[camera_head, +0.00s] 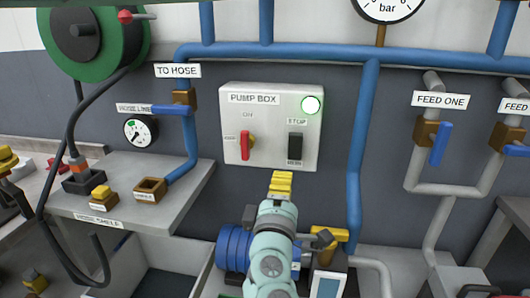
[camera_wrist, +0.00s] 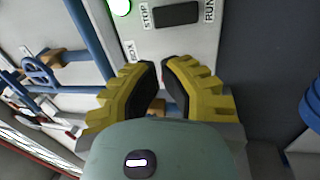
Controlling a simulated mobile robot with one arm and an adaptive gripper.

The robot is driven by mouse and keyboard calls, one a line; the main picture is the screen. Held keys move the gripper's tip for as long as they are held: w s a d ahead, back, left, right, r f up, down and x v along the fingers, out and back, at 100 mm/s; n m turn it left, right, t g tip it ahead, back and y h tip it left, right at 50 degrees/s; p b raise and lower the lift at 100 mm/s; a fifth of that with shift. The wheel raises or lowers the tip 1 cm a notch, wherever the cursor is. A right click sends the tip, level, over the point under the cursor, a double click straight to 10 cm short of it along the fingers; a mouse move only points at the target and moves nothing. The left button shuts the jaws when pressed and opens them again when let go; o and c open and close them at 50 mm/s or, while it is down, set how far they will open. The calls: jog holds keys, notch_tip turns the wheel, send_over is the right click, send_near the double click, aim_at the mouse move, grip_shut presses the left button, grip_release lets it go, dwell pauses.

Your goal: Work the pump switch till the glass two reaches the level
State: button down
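The pump switch (camera_head: 295,147) is a black rocker on the grey pump box (camera_head: 262,160), between the words STOP above and RUN below. It also shows at the top of the wrist view (camera_wrist: 177,14). Which way it is pressed I cannot tell. The lamp (camera_head: 311,105) at the box's top right glows pale green. My gripper (camera_head: 282,176) has yellow fingers and is in front of the box's lower edge, below the switch. In the wrist view its fingertips (camera_wrist: 159,64) are drawn together with a narrow gap, holding nothing. I cannot make out glass two.
A red lever (camera_head: 245,145) is left of the switch on the box. Blue pipes (camera_head: 364,140) run above and to the right. Feed one has a blue valve handle (camera_head: 441,143). A grey shelf (camera_head: 135,205) with small fittings is at left.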

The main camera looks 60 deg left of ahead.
aim_at(292, 139)
jog(key=p+x, duration=0.3)
jog(key=x, duration=0.9)
jog(key=shift+x, duration=1.05)
jog(key=p, duration=0.1)
jog(key=r+h+p, duration=0.1)
jog(key=p, duration=0.1)
jog(key=shift+w+a+r+p, duration=0.1)
jog(key=shift+w+a+p, duration=0.1)
jog(key=shift+w+p, duration=0.15)
jog(key=g+p, duration=0.1)
jog(key=p, duration=0.1)
jog(key=shift+w+h+p, duration=0.15)
jog(key=shift+h+p, duration=0.15)
jog(key=shift+h, duration=0.1)
jog(key=shift+a+f+b, duration=0.1)
jog(key=shift+f+b, duration=0.2)
jog(key=shift+f, duration=0.15)
